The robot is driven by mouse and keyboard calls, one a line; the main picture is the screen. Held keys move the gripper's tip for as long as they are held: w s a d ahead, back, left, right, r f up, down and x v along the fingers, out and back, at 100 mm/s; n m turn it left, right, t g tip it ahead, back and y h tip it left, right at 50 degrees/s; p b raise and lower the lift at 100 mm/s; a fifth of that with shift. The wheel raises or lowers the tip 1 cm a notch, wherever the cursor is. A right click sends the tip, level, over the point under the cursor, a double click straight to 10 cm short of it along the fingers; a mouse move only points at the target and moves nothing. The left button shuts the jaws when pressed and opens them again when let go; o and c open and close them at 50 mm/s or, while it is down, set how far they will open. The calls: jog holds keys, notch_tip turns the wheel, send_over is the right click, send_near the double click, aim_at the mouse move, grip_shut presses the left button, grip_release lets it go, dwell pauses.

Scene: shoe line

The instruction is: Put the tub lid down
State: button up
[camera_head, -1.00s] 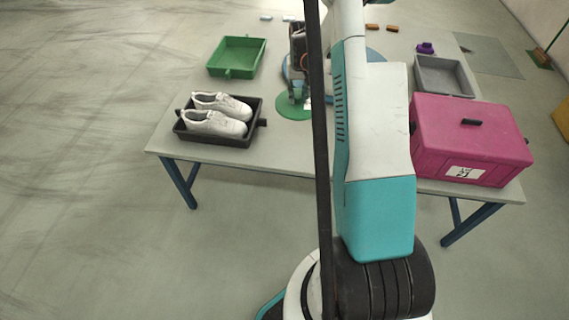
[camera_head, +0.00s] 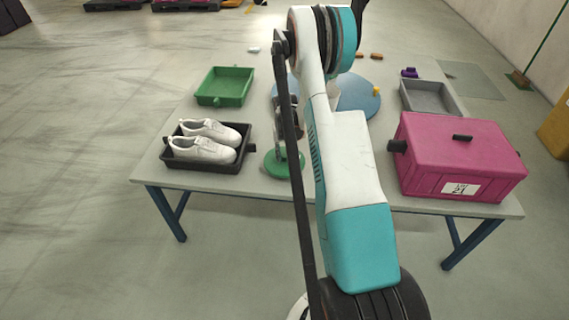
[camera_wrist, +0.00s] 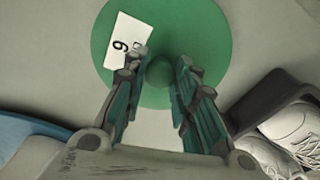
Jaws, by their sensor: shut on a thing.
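The tub lid is a green round disc (camera_wrist: 208,30) with a knob in its middle and a white number label near its rim. My gripper (camera_wrist: 162,64) is shut on the knob, with one finger on each side. In the head view, the lid (camera_head: 272,167) is near the table's front edge, right of the black tray. My gripper (camera_head: 288,128) is above it, partly hidden by my arm. The lid looks level and low. I cannot tell whether it touches the table.
White shoes (camera_head: 207,142) lie in the black tray (camera_head: 190,164). A green tray (camera_head: 222,101), a blue disc (camera_head: 362,104), a grey tray (camera_head: 430,98) and a pink case (camera_head: 460,160) share the table (camera_head: 220,181). The front strip is bare.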

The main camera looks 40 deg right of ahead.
aim_at(284, 160)
notch_tip(284, 160, down, 4)
jog(key=shift+f+b, duration=0.25)
jog(key=shift+b, duration=0.55)
jog(key=shift+r, duration=0.15)
jog(key=o, duration=1.1)
jog(key=shift+c, duration=0.2)
notch_tip(284, 160, up, 12)
jog(key=s+p, duration=0.1)
jog(key=p, duration=0.3)
jog(key=shift+a, duration=0.45)
jog(key=shift+s, duration=0.1)
